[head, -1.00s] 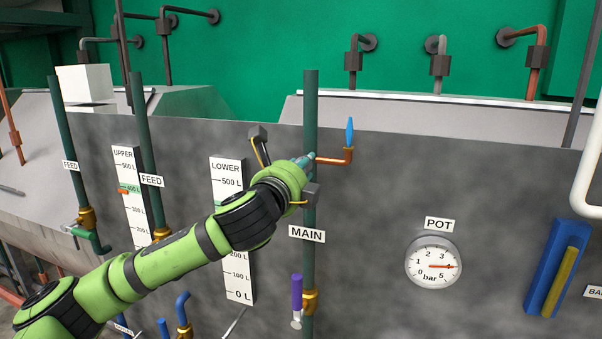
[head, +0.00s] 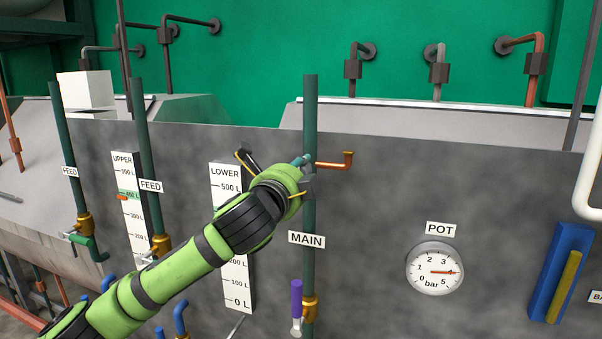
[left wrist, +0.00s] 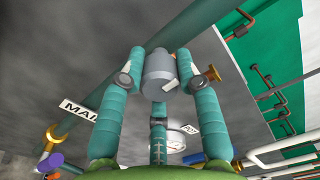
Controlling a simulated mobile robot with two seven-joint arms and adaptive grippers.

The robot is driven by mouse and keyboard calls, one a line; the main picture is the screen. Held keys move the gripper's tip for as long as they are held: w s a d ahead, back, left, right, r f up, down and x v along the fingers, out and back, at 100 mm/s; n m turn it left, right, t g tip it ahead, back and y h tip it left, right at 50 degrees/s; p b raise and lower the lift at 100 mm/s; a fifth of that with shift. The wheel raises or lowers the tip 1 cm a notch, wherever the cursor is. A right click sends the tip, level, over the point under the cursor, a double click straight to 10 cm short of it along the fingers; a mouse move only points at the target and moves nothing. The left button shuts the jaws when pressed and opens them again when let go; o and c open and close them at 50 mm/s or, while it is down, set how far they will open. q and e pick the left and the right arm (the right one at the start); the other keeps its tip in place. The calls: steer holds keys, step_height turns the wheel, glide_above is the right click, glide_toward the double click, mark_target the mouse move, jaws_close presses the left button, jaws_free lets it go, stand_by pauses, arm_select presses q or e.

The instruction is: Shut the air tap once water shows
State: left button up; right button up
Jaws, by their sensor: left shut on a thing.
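My left gripper (head: 304,161) is at the upper part of the green MAIN pipe (head: 310,110). In the left wrist view its teal fingers (left wrist: 160,66) are shut around a grey round tap knob (left wrist: 157,78) beside the pipe. The copper spout (head: 335,163) sticks out to the right of the pipe and turns up at its end. It also shows in the left wrist view (left wrist: 208,74). No blue water shows at the spout's mouth now. My wrist hides the knob in the head view. My right gripper is not in view.
The MAIN label (head: 307,239) and a purple-handled lever (head: 297,298) are lower on the pipe. The POT gauge (head: 435,268) is to the right, its needle pointing right. The LOWER level scale (head: 228,190) stands behind my arm.

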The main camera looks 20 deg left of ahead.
arm_select(q)
steer(key=shift+a+r, duration=0.1)
steer(key=shift+r, duration=0.15)
steer(key=o, duration=1.2)
steer(key=shift+c, duration=0.2)
steer(key=shift+f, duration=0.1)
steer(key=shift+f, duration=0.1)
steer(key=s, duration=1.2)
steer(key=shift+a, duration=0.25)
